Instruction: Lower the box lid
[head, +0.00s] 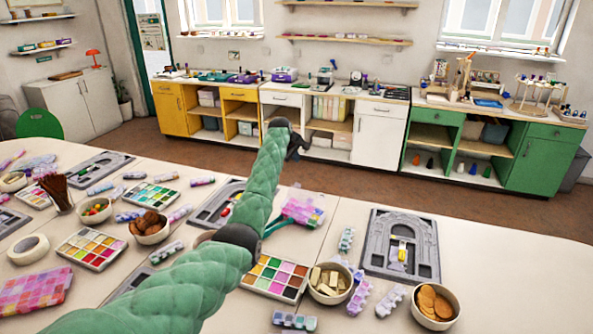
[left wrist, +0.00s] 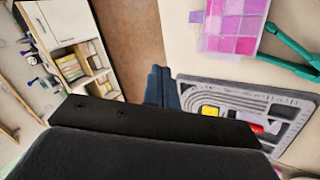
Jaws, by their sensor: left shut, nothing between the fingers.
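A pink and purple box with square compartments (head: 303,212) lies on the table right of my left forearm. It also shows at the top of the left wrist view (left wrist: 235,22). I cannot tell its lid apart from its body. My left gripper (head: 298,146) is shut and empty, at the far end of my raised arm, above the table's far side and apart from the box. Its dark fingers (left wrist: 160,82) show together in the left wrist view. My right gripper is not in view.
A grey bead board (head: 400,245) stands right; another (left wrist: 250,108) lies near the box, partly behind my arm. Teal-handled pliers (left wrist: 290,48) touch or adjoin the box. Bowls (head: 330,283), paint palettes (head: 275,277) and bead strips crowd the front. The table's far right is clear.

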